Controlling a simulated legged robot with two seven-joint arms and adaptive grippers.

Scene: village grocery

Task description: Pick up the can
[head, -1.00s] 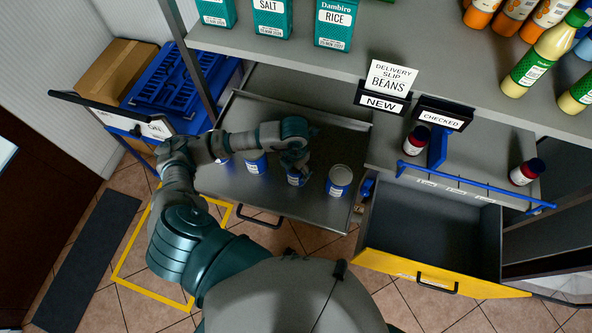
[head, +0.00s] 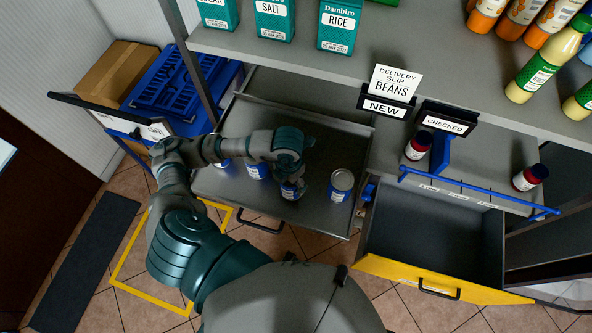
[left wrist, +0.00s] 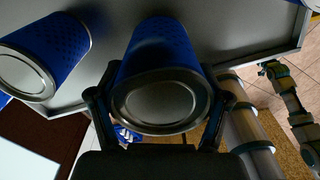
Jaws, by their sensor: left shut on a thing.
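A blue can (head: 289,193) with a metal end is between the fingers of my left gripper (head: 289,181), over the grey metal tray surface (head: 232,190). In the left wrist view the can (left wrist: 158,95) has its round metal end facing the camera, and a dark finger stands on each side of it. The left gripper is shut on this can. I cannot tell from these views whether its far end touches the tray. Another blue can (head: 341,186) stands to the right, and another (head: 257,168) to the left. My right gripper is not in view.
An open yellow-fronted drawer (head: 432,235) is at the right and looks empty. A shelf (head: 300,55) with boxes and bottles spans above. Signs reading "NEW" (head: 385,108) and "CHECKED" (head: 444,123) stand by a blue rail (head: 480,193).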

